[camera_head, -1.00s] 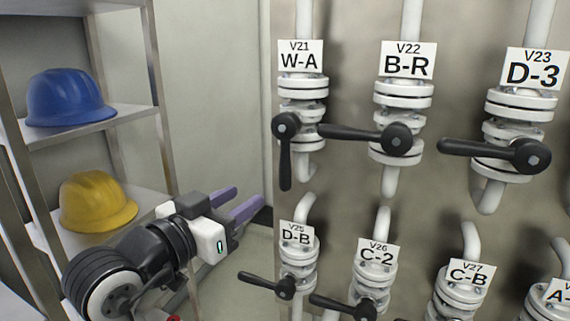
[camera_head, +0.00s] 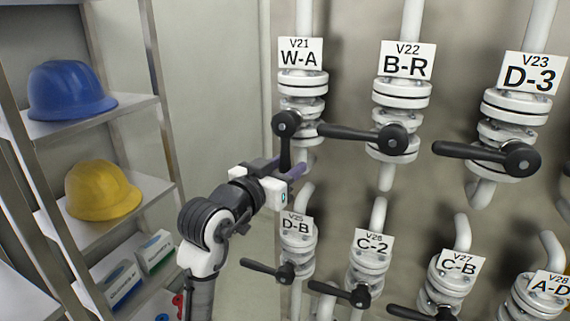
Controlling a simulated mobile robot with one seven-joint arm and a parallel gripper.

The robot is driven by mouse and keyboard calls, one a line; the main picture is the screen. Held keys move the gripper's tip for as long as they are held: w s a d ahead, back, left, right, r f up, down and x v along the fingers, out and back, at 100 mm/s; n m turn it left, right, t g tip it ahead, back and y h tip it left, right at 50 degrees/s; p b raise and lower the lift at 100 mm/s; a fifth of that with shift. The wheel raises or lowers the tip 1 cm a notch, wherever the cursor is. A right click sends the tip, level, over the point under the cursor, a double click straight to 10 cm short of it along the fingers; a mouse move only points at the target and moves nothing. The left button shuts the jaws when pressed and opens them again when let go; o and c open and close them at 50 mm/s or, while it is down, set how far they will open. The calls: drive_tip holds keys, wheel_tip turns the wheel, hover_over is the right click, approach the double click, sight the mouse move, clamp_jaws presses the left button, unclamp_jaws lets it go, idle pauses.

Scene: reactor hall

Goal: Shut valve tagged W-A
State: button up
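The valve with the W-A tag (camera_head: 300,54), also marked V21, is at the upper left of the valve wall. Its black lever (camera_head: 285,152) hangs straight down from the hub (camera_head: 286,123), in line with the white pipe. The lever's lower end is partly hidden at the gripper. I cannot tell whether the fingers touch it or how far apart they are.
The B-R valve lever (camera_head: 350,132) points left, its tip close to the W-A valve. The D-B valve (camera_head: 297,248) stands just below my gripper. A shelf at left holds a blue helmet (camera_head: 68,90), a yellow helmet (camera_head: 101,190) and boxes (camera_head: 121,284).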

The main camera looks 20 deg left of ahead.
clamp_jaws()
drive_tip(key=shift+a+b, duration=0.15)
drive_tip(key=shift+b, duration=0.15)
drive_tip(key=a+r+m+g+y+b, duration=0.1)
drive_tip(key=a+r+m+y+b, duration=0.2)
drive_tip(key=m, duration=1.2)
drive_tip(key=shift+w+a+r+m+g+b, duration=0.15)
drive_tip(key=shift+a+r+m+g+b, duration=0.25)
drive_tip(key=shift+a+r+b, duration=1.9)
drive_tip(key=shift+a+r+p, duration=0.6)
drive_tip(key=shift+r+p, duration=0.15)
drive_tip(key=shift+r, duration=0.2)
